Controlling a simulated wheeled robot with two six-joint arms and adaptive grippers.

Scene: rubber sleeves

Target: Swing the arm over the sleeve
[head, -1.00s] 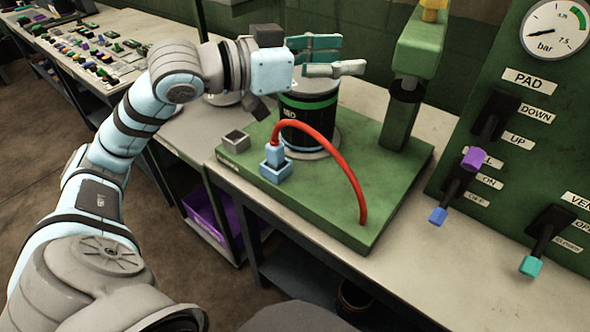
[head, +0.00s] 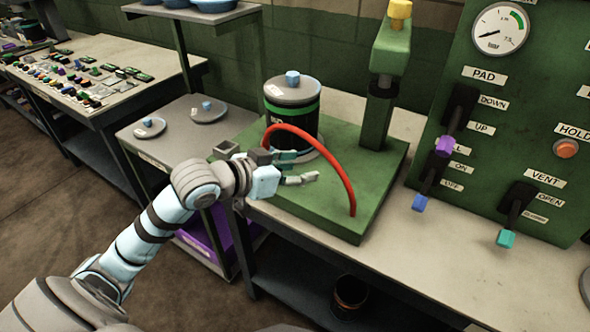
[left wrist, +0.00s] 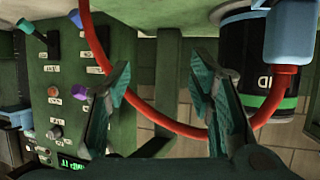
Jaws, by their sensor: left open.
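A dark cylinder (head: 290,108) with a green band and a grey, blue-knobbed lid stands on the green base plate (head: 335,212). I cannot tell whether it is the sleeve. Behind it to the right, a green post carries a green arm head (head: 404,55) with a yellow knob on top; the head is beside the cylinder, not above it. My left gripper (head: 298,167) is open in front of the cylinder, near the red hose (head: 338,165). In the left wrist view, the fingers (left wrist: 165,98) are apart, with the hose crossing beyond them. The cylinder (left wrist: 242,70) shows at upper right.
The blue connector (left wrist: 291,35) on the hose shows in the left wrist view, but my gripper hides it in the head view. A green panel (head: 520,110) with levers and a gauge stands at the right. Round lids (head: 208,109) lie on the left side table.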

